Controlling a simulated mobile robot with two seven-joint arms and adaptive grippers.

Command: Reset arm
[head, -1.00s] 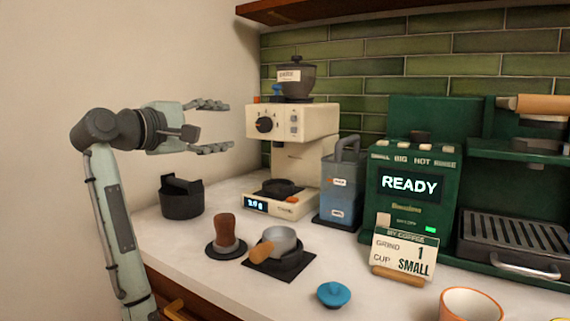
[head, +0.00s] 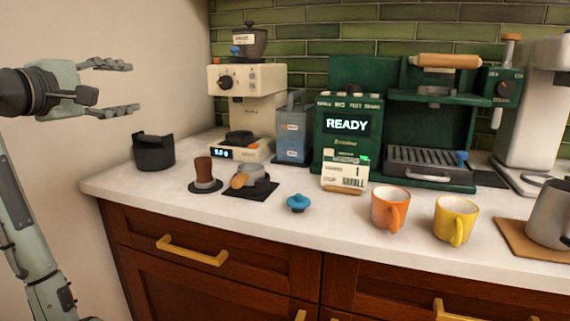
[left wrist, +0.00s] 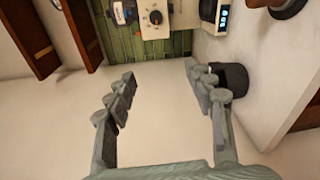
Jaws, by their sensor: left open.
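My left gripper (head: 132,87) is at the left of the head view, raised beside the wall, with its two fingers spread apart and nothing between them. In the left wrist view the same open gripper (left wrist: 160,72) shows both fingers with an empty gap. A black round container (head: 154,152) stands on the counter below and right of it, and it also shows beside one finger in the left wrist view (left wrist: 233,77). My right gripper is not in view.
The white counter (head: 340,207) holds a cream grinder (head: 247,79), a green coffee machine (head: 345,98), a brown-handled tamper (head: 203,171), a portafilter (head: 254,174), a blue knobbed lid (head: 298,203), an orange cup (head: 389,211), a yellow cup (head: 455,220) and a metal pitcher (head: 552,212). Drawers lie below.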

